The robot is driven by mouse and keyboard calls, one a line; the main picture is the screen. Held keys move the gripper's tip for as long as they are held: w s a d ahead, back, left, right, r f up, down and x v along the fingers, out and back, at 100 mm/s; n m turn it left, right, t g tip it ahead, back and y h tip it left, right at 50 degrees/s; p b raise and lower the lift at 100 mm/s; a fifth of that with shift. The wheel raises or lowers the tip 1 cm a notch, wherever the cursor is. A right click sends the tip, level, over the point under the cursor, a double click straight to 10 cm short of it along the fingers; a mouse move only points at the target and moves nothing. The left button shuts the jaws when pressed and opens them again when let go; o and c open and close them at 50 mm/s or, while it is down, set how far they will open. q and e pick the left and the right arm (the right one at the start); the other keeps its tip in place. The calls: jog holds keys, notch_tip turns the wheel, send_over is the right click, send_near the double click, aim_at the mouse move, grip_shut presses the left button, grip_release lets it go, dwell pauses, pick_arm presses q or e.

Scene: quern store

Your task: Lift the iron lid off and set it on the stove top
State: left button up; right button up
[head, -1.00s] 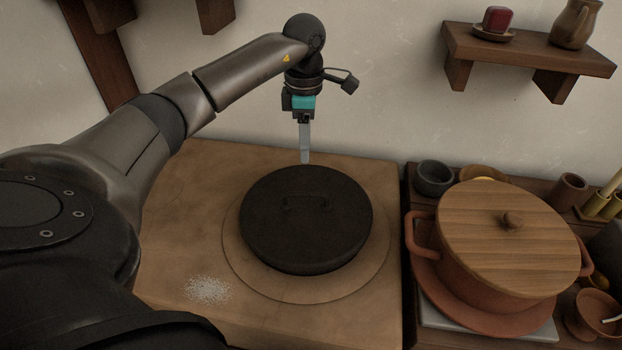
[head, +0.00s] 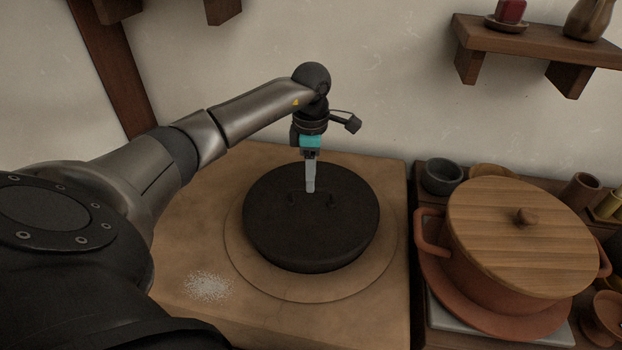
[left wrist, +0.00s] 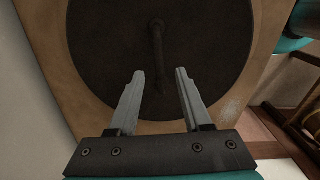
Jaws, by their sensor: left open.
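The black iron lid (head: 312,235) lies on the round plate of the clay stove top (head: 205,250). Its bar handle (head: 333,198) stands on top, partly hidden behind my gripper in the head view. My left gripper (head: 310,190) points down at the handle. In the left wrist view its two fingers (left wrist: 160,85) are apart, with the handle (left wrist: 157,45) running lengthwise between and ahead of them. The fingers look empty, and I cannot tell if they touch the handle. The lid also fills much of the left wrist view (left wrist: 205,40). My right gripper is not in view.
A terracotta pot (head: 470,262) with a wooden lid (head: 520,240) stands right of the stove. Small bowls and cups are behind it. A patch of white grains (head: 208,286) lies on the stove's front left. Bare stove top shows left of the lid.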

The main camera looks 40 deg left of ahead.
aim_at(311, 199)
pick_arm(q)
jog(key=shift+f+b, duration=0.3)
jog(key=shift+f, duration=0.95)
grip_shut()
dwell(0.5)
jog(key=shift+w+a+r, duration=0.1)
jog(key=shift+r, duration=0.1)
